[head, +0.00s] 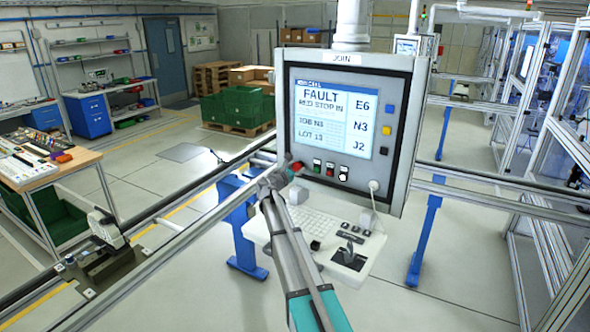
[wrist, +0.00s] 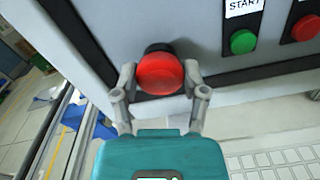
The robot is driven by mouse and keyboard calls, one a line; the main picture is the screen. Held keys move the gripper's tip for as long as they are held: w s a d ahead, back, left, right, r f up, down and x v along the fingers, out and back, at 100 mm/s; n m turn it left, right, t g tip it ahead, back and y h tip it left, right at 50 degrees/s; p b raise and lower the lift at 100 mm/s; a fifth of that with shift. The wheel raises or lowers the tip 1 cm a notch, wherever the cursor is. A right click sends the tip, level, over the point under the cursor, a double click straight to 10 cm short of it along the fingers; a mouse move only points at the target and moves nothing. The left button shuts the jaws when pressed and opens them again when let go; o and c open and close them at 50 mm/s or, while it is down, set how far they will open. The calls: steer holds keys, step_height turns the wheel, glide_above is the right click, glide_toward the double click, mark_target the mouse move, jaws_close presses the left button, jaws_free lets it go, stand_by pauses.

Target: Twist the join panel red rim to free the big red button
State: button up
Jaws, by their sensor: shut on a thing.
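The join panel (head: 400,135) hangs in the middle of the head view, with a JOIN label on top. Its screen (head: 335,112) reads FAULT, RED STOP IN. The big red button (wrist: 160,73) stands out from the panel's lower left in the wrist view. It also shows small beside my gripper in the head view (head: 297,166). My gripper (wrist: 160,80) is shut on the red button's rim, one finger on each side. The black collar behind the button is partly visible.
A green START button (wrist: 243,41) and another red button (wrist: 305,28) sit to the right on the panel. A keyboard shelf (head: 335,262) juts out below. Metal rails (head: 480,200) run on both sides. A workbench (head: 45,165) stands at the left.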

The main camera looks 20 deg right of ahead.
steer(key=shift+m, duration=0.3)
steer(key=m, duration=0.5)
steer(key=shift+m, duration=0.4)
steer(key=o, duration=1.2)
steer(key=shift+d, duration=0.1)
steer(key=shift+v, duration=6)
steer(key=shift+f, duration=0.1)
